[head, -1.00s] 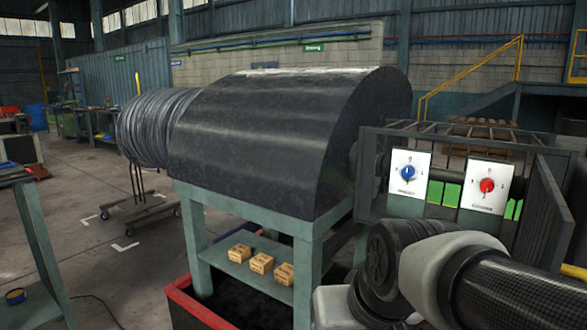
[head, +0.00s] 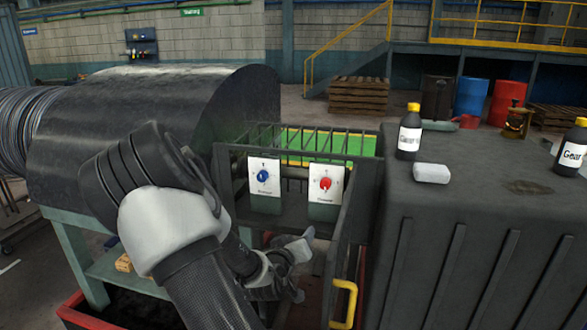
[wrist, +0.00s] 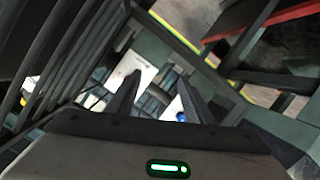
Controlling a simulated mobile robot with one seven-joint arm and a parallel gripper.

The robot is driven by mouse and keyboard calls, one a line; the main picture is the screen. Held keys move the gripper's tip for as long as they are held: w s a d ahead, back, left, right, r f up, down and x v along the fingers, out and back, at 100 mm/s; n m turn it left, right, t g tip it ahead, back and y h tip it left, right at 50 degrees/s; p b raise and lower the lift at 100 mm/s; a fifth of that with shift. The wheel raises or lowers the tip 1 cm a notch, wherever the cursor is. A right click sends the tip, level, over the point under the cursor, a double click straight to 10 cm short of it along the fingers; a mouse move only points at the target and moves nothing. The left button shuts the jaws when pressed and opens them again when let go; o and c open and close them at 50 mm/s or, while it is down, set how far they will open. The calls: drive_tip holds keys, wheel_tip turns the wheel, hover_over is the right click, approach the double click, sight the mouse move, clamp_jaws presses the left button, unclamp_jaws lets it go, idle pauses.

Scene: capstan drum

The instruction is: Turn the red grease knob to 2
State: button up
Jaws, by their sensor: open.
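The red knob (head: 326,184) sits on a white plate (head: 334,208) inside a barred cage in the head view. The plate's numbers and the knob's pointer are too small to read. A blue knob (head: 262,176) is on a similar plate to its left. My gripper (head: 303,243) is low in front of the cage, below the red knob's plate and apart from it. In the wrist view my gripper (wrist: 157,85) has its two fingers spread with nothing between them. The blue knob (wrist: 181,117) shows there beside the right finger. I cannot make out the red knob there.
Cage bars (head: 290,140) run along the top, and an open barred door with a yellow handle (head: 344,304) stands right of my gripper. A dark cabinet (head: 470,235) carrying bottles is farther right. The big drum cover (head: 190,95) stands left.

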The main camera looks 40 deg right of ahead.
sight(324, 185)
drive_tip(key=d+r+n+t+h+p, duration=0.2)
drive_tip(key=d+r+h, duration=0.1)
drive_tip(key=r, duration=0.3)
drive_tip(key=p+x, duration=0.1)
drive_tip(key=x, duration=0.7)
drive_tip(key=p+x, duration=0.1)
drive_tip(key=x, duration=0.8)
drive_tip(key=shift+s+d+f, duration=0.1)
drive_tip(key=shift+s+d, duration=0.2)
